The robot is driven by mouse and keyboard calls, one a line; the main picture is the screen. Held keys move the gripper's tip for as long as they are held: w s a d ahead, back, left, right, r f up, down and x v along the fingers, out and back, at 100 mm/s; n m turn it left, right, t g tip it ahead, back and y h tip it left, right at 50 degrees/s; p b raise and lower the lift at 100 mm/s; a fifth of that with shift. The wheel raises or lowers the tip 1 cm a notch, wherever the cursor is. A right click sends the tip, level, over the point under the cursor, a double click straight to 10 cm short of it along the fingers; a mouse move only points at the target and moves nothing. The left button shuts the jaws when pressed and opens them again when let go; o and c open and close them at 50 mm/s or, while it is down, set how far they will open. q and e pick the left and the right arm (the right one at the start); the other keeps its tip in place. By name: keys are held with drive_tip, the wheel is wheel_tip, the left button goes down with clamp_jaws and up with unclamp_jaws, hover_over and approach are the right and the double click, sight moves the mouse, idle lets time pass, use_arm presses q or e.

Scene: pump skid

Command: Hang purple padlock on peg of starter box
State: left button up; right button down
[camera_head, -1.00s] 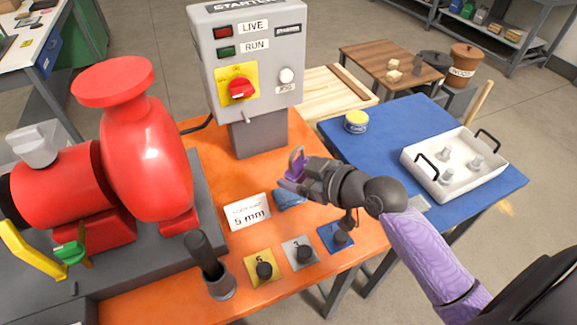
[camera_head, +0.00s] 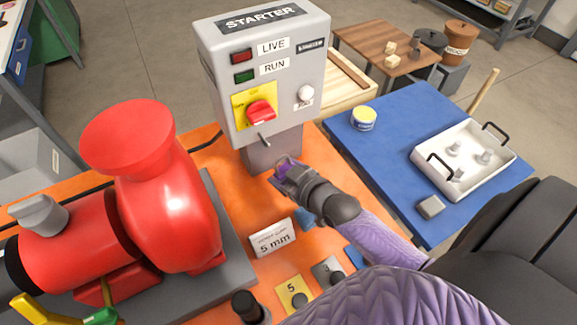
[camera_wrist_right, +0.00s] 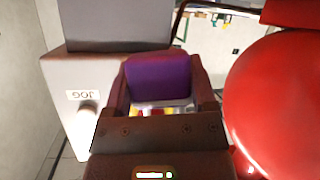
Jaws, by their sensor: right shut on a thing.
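The purple padlock (camera_wrist_right: 160,77) is held between the fingers of my right gripper (camera_wrist_right: 162,92) in the right wrist view. In the head view my right gripper (camera_head: 284,175) is just below the starter box (camera_head: 272,90), with a bit of purple at its tips. The peg (camera_head: 264,141) sticks out from the lower front of the starter box, beneath the red switch on its yellow plate. The padlock is apart from the peg, below and slightly right of it. The padlock's shackle is hard to make out. My left gripper is not in view.
The red pump (camera_head: 165,205) stands left of the box. A "5 mm" card (camera_head: 273,238) and several numbered plates lie on the orange table near my forearm. A blue table (camera_head: 385,150) with a white tray (camera_head: 465,180) is at right.

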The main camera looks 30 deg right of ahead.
sight(260, 146)
drive_tip(key=w+b, duration=0.1)
drive_tip(key=w, duration=0.1)
drive_tip(key=w+b, duration=0.3)
drive_tip(key=w, duration=0.1)
drive_tip(key=shift+w+d+f+b, duration=0.2)
drive_tip(key=shift+w+f+b, duration=0.1)
drive_tip(key=shift+f+b, duration=0.1)
drive_tip(key=shift+w+f, duration=0.2)
drive_tip(key=shift+w, duration=0.25)
drive_tip(key=shift+w+f+b, duration=0.15)
drive_tip(key=shift+w+b, duration=0.15)
